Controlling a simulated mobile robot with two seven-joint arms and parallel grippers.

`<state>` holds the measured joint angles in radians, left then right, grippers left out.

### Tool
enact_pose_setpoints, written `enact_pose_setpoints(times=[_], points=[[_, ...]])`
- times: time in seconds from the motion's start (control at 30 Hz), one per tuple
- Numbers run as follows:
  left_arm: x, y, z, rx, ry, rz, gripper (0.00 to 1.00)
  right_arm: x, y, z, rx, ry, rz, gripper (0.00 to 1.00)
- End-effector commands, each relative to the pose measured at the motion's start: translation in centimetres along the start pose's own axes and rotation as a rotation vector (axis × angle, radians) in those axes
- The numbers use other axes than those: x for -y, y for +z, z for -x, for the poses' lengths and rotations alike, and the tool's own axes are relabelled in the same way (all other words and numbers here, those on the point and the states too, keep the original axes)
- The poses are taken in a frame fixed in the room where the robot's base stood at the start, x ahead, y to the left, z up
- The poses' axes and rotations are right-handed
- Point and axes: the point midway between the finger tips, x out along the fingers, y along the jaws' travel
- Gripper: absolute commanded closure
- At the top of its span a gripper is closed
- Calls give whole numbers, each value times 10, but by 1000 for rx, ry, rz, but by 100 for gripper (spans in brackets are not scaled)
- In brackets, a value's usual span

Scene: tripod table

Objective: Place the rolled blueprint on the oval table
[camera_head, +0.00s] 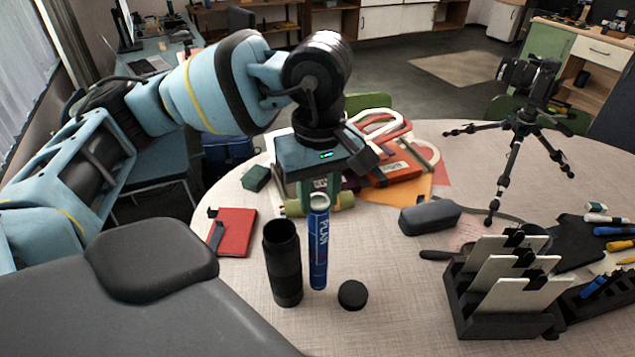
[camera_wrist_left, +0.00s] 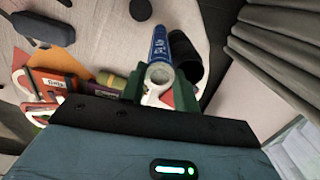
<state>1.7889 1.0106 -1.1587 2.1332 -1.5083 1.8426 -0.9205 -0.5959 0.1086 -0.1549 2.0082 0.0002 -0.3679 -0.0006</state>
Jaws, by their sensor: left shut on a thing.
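The rolled blueprint (camera_head: 318,250) is a slim blue roll with "PLAN" lettering and a pale hollow end. My left gripper (camera_head: 318,190) points down and is shut on its upper end. In the left wrist view the green fingers (camera_wrist_left: 160,92) close around the end of the roll (camera_wrist_left: 160,45). The blueprint hangs nearly upright, just right of an open black tube (camera_head: 283,265). I cannot tell whether its lower end touches the oval table (camera_head: 400,320). My right gripper is not in view.
A round black cap (camera_head: 352,294) lies right of the blueprint. A red notebook (camera_head: 234,232) lies left, a dark case (camera_head: 430,217) right. Books (camera_head: 390,170) lie behind. A card rack (camera_head: 500,310) and a tripod (camera_head: 517,140) stand to the right. Front-middle table is clear.

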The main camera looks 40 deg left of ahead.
Motion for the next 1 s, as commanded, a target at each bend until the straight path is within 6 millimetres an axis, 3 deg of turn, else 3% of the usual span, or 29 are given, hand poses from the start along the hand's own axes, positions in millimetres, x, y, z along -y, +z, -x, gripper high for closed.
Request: enact_pose_setpoints(times=[0.1,0.3,0.67,0.8,1.0], points=[[-10,-26,0,-1,2,6,100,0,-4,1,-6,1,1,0],[-21,-55,-4,0,1,3,100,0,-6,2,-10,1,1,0],[-27,-70,-6,-1,1,2,100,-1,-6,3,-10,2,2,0],[-26,-69,-27,0,-1,0,100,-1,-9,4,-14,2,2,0],[-26,-69,-41,0,1,0,100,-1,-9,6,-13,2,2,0]])
